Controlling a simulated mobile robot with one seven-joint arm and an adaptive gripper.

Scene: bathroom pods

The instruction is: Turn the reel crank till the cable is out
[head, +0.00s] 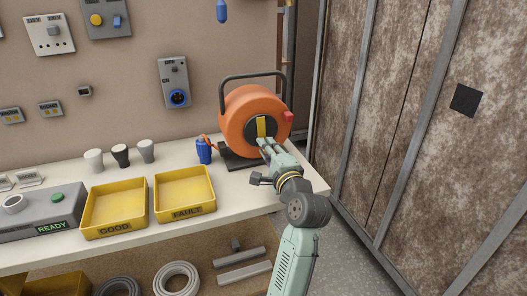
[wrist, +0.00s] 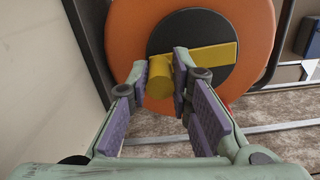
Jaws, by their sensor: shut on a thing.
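The orange cable reel (head: 236,113) stands upright on the bench, with a dark frame and handle around it. Its yellow crank (head: 261,127) sits on the dark hub; in the wrist view the crank arm (wrist: 212,59) runs from the hub to a yellow knob (wrist: 160,78) at its left end. My gripper (head: 264,144) is in front of the reel, its fingers closed on either side of the knob. A blue plug (head: 204,151) stands on the bench left of the reel, with a short piece of orange cable (head: 209,139) between it and the reel.
Yellow bins marked GOOD (head: 115,232) and FAULT (head: 185,212) sit left of my arm. A grey READY box (head: 40,216) and several small cups are farther left. A socket box (head: 174,83) hangs on the wall. A brown panel wall (head: 420,120) is at the right.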

